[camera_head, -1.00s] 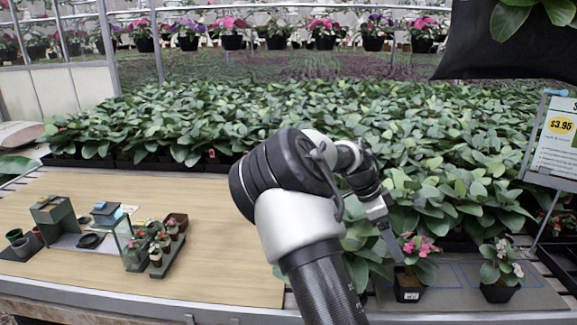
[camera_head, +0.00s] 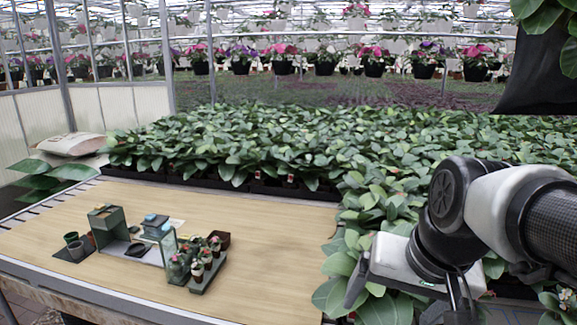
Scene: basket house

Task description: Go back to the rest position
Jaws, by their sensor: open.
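My gripper (camera_head: 405,298) is at the lower right of the head camera view, in front of the leafy green plants. Its white body and dark fingers show, with the fingers spread apart and nothing between them. My arm reaches in from the right edge. The gripper is right of the wooden table (camera_head: 270,250) and apart from the small items on it.
On the table are a dark green box (camera_head: 106,222), small pots (camera_head: 73,245) and a tray of small potted plants (camera_head: 207,268). Dense green plants (camera_head: 270,150) fill the area behind. A dark hanging planter (camera_head: 540,78) is at upper right. The table's right part is bare.

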